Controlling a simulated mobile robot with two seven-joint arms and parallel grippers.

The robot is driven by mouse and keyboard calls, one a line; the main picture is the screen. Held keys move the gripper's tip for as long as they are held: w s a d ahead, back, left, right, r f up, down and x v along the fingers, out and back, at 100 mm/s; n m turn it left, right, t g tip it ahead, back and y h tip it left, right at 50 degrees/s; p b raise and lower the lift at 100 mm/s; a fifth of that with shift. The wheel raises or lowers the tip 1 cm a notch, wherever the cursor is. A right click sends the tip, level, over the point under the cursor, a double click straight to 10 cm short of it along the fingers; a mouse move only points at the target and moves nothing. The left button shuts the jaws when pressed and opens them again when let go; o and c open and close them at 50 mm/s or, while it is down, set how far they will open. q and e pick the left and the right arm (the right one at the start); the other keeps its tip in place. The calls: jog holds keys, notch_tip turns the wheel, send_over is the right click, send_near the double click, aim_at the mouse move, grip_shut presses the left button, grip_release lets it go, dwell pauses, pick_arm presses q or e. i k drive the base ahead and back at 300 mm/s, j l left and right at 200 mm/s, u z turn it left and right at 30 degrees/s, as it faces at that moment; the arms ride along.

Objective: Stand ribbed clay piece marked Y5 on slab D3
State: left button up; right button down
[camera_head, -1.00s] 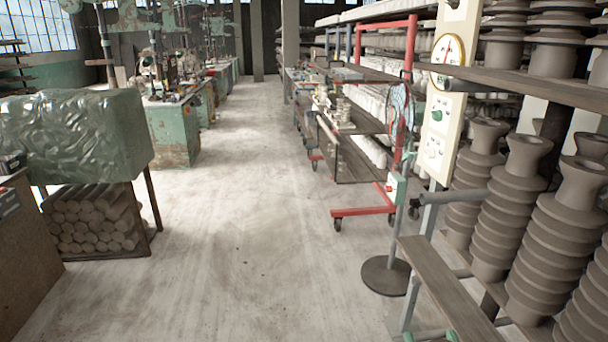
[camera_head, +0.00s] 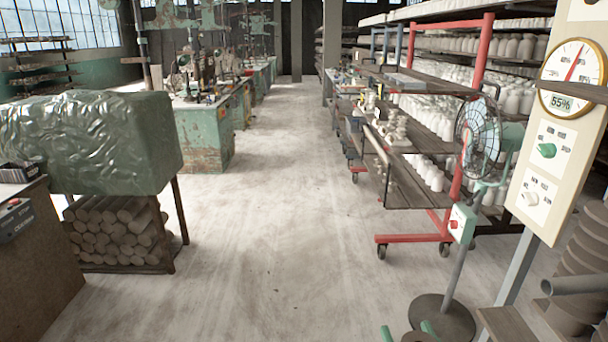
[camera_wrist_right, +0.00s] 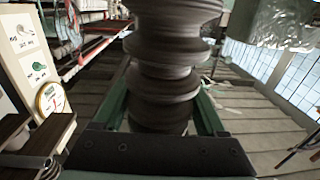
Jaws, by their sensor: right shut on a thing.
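A grey-brown ribbed clay piece (camera_wrist_right: 165,60) stands in my right gripper in the right wrist view, with several stacked flanges and its top cut off by the frame. No mark such as Y5 is readable on it. My right gripper (camera_wrist_right: 163,108) is shut on it, with a green finger on each side. In the head view only the green fingertips of my right gripper (camera_head: 407,331) show at the bottom edge, with a bit of the clay piece (camera_head: 420,337) between them. My left gripper is out of view. I cannot make out slab D3.
A fan on a round base (camera_head: 442,318) and a gauge panel (camera_head: 555,130) stand at the right. A red-framed rack (camera_head: 410,240) is behind them. A wrapped block (camera_head: 90,140) sits over stacked clay rolls (camera_head: 115,232) at the left. The middle floor is clear.

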aim_at(385, 124)
jog(key=i, duration=4.4)
jog(key=i+z, duration=0.15)
jog(key=i, duration=0.4)
jog(key=i+j+z, duration=0.1)
jog(key=i, duration=0.4)
jog(key=i+j+z, duration=0.1)
jog(key=i+z, duration=0.3)
jog(key=i+j+z, duration=0.25)
jog(key=z, duration=0.15)
jog(key=i+j+z, duration=0.3)
jog(key=z, duration=0.15)
jog(key=i+j+z, duration=0.2)
jog(key=j+z, duration=0.2)
jog(key=i+j+z, duration=0.15)
jog(key=j+z, duration=0.25)
